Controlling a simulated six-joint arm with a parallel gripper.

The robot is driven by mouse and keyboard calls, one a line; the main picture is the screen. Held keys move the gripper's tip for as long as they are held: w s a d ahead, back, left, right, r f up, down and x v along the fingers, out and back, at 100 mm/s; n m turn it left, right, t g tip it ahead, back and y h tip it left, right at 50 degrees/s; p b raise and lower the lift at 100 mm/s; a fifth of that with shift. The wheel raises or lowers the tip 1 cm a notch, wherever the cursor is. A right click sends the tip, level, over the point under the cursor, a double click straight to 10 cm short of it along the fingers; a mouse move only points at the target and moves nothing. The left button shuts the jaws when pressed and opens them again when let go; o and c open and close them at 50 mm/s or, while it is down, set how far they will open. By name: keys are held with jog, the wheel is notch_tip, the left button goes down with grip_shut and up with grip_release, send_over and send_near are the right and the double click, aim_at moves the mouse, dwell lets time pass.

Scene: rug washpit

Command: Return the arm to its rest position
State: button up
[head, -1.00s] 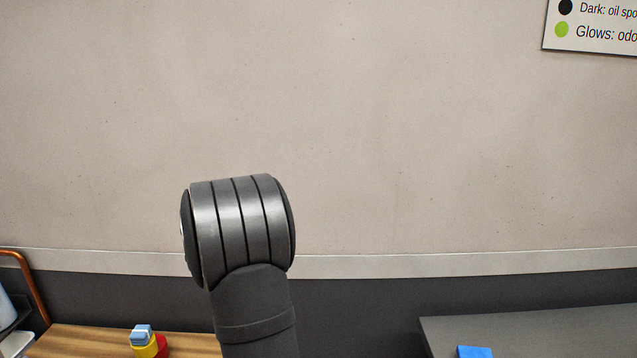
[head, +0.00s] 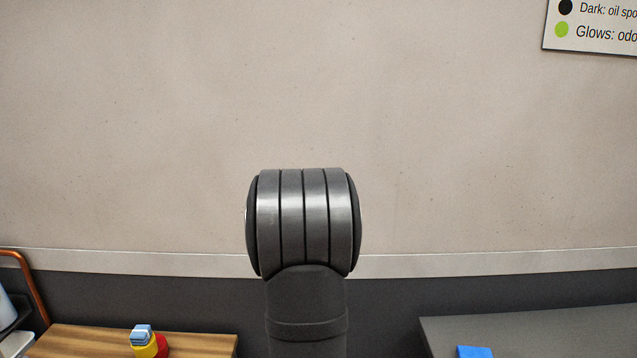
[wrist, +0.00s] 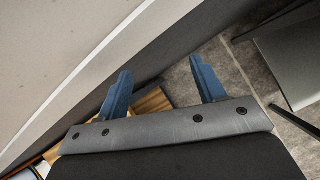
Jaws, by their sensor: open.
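My gripper (wrist: 160,88) shows in the wrist view with its two blue fingers spread apart and nothing between them. Beyond the fingers are the floor and part of the wooden surface. In the head view a grey joint of my arm stands upright near the middle of the picture, in front of the wall. My gripper is out of the head view.
A wooden table (head: 85,342) at lower left holds a small stack of blue, yellow and red items (head: 146,342). A grey table (head: 540,335) at lower right bears a blue block (head: 474,352). A sign (head: 598,28) hangs on the wall (head: 450,130).

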jog(key=s+d+m+h, duration=0.1)
jog(key=d+m, duration=0.2)
jog(key=d, duration=1.6)
jog(key=shift+s+r, duration=0.3)
